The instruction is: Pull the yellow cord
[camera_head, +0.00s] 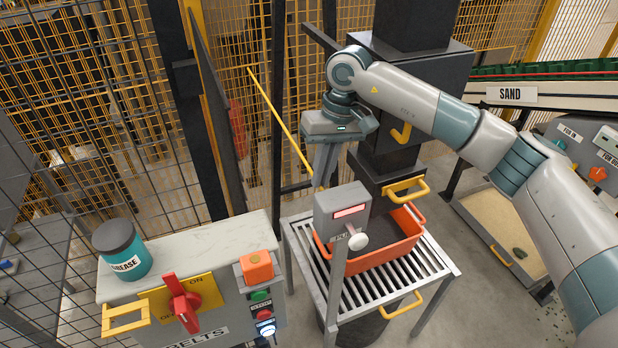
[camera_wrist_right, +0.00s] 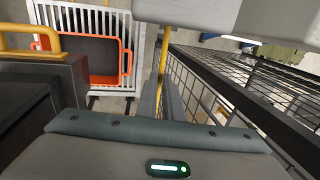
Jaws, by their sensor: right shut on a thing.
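The yellow cord (camera_head: 281,118) runs as a taut slanting line from the fence frame at upper left down to my right gripper (camera_head: 322,184). My right gripper points down, its jaws shut on the cord. The fingertips are close behind a grey box and partly hard to see. In the right wrist view the cord (camera_wrist_right: 164,52) comes down between the two grey fingers (camera_wrist_right: 165,104). My left gripper is in neither view.
A grey box with a red display (camera_head: 350,212) stands in front of the fingertips. An orange tray (camera_head: 372,258) sits on a slatted table (camera_head: 432,262). A belts control box (camera_head: 190,258) with a grease jar (camera_head: 121,250) stands at left. Mesh fencing (camera_head: 80,110) closes the left side.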

